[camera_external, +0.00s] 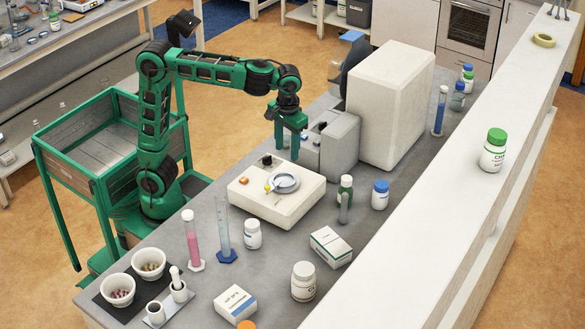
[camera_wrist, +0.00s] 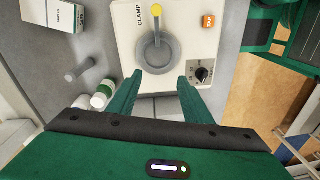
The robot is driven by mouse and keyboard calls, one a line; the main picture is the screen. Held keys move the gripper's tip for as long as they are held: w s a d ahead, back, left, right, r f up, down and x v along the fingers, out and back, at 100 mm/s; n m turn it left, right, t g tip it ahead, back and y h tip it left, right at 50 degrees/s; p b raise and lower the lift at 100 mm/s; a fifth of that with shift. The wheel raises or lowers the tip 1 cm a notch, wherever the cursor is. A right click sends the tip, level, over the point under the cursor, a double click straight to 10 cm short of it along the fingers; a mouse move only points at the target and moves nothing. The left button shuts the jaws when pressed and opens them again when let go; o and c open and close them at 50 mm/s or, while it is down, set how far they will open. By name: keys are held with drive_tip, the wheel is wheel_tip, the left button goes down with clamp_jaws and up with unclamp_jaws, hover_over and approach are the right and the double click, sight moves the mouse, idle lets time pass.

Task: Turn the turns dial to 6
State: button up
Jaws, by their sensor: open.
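The cream tablet machine (camera_external: 262,205) stands on the grey bench. The turns dial, a small black knob (camera_external: 267,160), is near its back edge; it also shows in the wrist view as a black dial (camera_wrist: 203,73) with pale markings too small to read. A clamp lever with a yellow knob (camera_wrist: 157,12) crosses a round metal plate (camera_wrist: 153,52). An orange button (camera_wrist: 208,21) sits in the machine's corner. My gripper (camera_external: 288,148) is open and empty above the machine. In the wrist view my gripper's fingertips (camera_wrist: 160,77) are beside the dial, which lies just outside the right finger.
A grey unit (camera_external: 338,147) and a tall white box (camera_external: 390,100) stand close behind the machine. A raised white shelf (camera_external: 440,235) runs along the right.

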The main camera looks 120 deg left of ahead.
drive_tip(key=a+r+n, duration=0.3)
drive_tip(key=a+n, duration=0.7)
drive_tip(key=a, duration=0.8)
drive_tip(key=n, duration=0.7)
hover_over(323, 123)
drive_tip(key=shift+t+h, duration=0.3)
drive_tip(key=shift+t, duration=0.1)
drive_tip(key=shift+a+f, duration=0.15)
drive_tip(key=shift+f, duration=5.05)
drive_tip(key=c, duration=1.1)
